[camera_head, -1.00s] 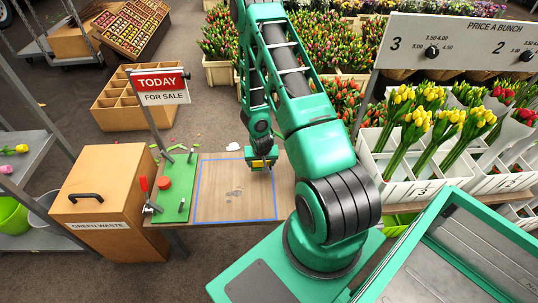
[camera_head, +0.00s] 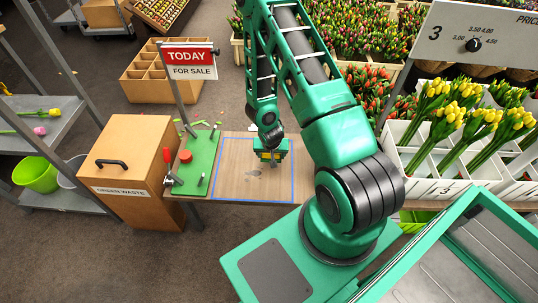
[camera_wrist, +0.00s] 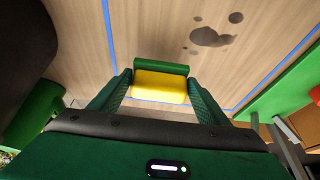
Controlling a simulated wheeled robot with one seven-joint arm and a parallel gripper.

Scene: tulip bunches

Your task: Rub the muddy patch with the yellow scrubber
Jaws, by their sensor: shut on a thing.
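The muddy patch (camera_head: 254,173) is a small grey-brown smear on the wooden bench, inside a blue outlined square (camera_head: 217,180). It also shows in the wrist view (camera_wrist: 210,37) as a large blot with smaller spots beside it. My gripper (camera_head: 270,154) is over the far right part of the square. It is shut on the yellow scrubber (camera_wrist: 160,86), which has a green strip along one side and sits between the two fingers. The scrubber is apart from the patch, to its far right in the head view. I cannot tell whether it touches the bench.
A green board (camera_head: 197,160) with a red button and a lever stands at the bench's left. A green waste box (camera_head: 128,175) is further left. A sign (camera_head: 188,60) rises behind the board. Tulip crates (camera_head: 415,160) stand at the right. The outlined square is otherwise clear.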

